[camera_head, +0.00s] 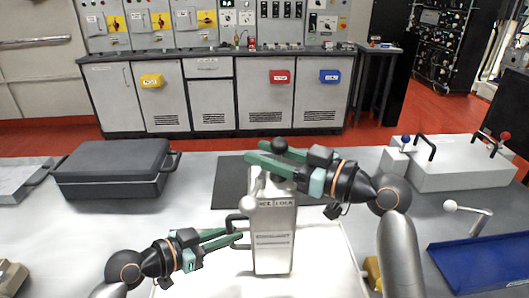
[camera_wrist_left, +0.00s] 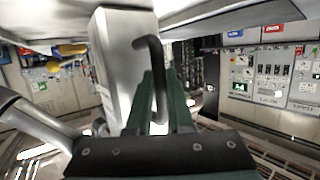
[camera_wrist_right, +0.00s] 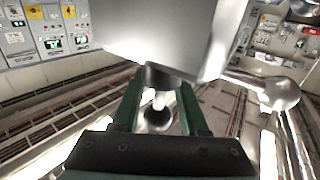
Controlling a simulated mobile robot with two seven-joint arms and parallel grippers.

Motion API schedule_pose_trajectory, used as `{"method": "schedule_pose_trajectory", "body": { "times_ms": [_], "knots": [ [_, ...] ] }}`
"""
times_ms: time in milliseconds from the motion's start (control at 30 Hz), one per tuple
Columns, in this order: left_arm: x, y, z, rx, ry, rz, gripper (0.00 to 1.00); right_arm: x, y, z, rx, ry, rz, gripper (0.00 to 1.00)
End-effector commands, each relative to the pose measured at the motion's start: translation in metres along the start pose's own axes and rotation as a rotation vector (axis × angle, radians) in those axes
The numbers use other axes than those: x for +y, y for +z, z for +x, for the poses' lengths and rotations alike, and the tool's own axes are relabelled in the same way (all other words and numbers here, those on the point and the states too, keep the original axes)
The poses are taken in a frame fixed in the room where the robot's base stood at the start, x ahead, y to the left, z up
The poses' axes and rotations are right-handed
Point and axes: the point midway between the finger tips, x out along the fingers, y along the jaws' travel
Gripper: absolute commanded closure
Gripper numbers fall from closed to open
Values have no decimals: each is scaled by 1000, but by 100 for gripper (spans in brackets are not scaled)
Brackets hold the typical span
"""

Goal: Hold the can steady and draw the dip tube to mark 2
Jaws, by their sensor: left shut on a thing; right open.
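The can (camera_head: 273,240) is a tall silver-grey box standing upright on the white tabletop, with printed labels on its front. Its dark side handle (camera_wrist_left: 155,70) is between the fingers of my left gripper (camera_head: 236,238), which is shut on it. My right gripper (camera_head: 254,152) is above the can with its fingers open. The dip tube (camera_wrist_right: 159,100) stands out of a black collar on the can, between the right fingers. Its dark knob (camera_head: 279,145) shows just above those fingers. I cannot read any marks on the tube. The gripper partly hides the can's top.
A pale ball (camera_head: 247,204) sits by the can's upper left. A dark case (camera_head: 112,168) lies at left. A grey box with levers (camera_head: 455,170) and a blue tray (camera_head: 480,262) are at right. A dark mat (camera_head: 229,185) lies behind the can.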

Motion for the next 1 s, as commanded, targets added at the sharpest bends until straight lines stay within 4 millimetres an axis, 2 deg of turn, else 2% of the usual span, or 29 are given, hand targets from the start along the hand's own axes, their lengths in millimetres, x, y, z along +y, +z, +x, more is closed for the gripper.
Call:
{"method": "schedule_pose_trajectory", "body": {
  "times_ms": [33,333,700,1000],
  "knots": [
    [3,11,2,-24,10,-5,100,0,1,3,0,0,0,57],
    [3,11,2,-24,10,-5,100,0,1,4,-1,0,-1,57],
    [3,11,2,-24,10,-5,100,0,1,4,-1,0,0,99],
    [3,11,2,-24,10,-5,100,0,1,4,-2,-1,0,100]
  ]
}}
